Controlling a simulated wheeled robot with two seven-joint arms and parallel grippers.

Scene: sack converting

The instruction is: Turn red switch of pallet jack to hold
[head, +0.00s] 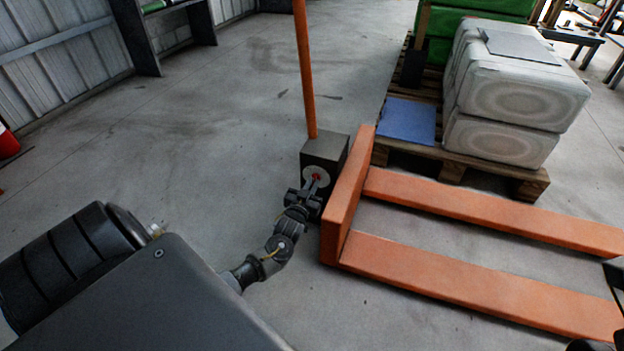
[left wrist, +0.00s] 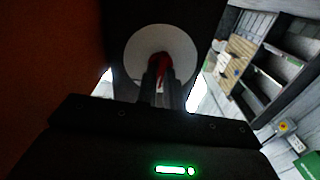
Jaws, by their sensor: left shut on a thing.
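The pallet jack (head: 341,205) is orange, with two long forks reaching right and an upright orange handle pole. A dark box (head: 335,152) at the foot of the pole carries a pale round disc with the red switch (head: 316,177) at its middle. The red switch (left wrist: 163,62) and the white disc (left wrist: 184,47) also show in the left wrist view. My left gripper (head: 312,186) is at the disc, its fingers (left wrist: 157,80) shut on the red switch and hiding part of it. A dark part at the lower right edge of the head view may be my right arm; its gripper does not show.
A wooden pallet (head: 470,165) with white sacks (head: 515,85), green sacks and a blue sheet (head: 407,120) stands behind the forks. A dark shelf frame (head: 165,35) stands against the left wall. The floor left of the jack is clear.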

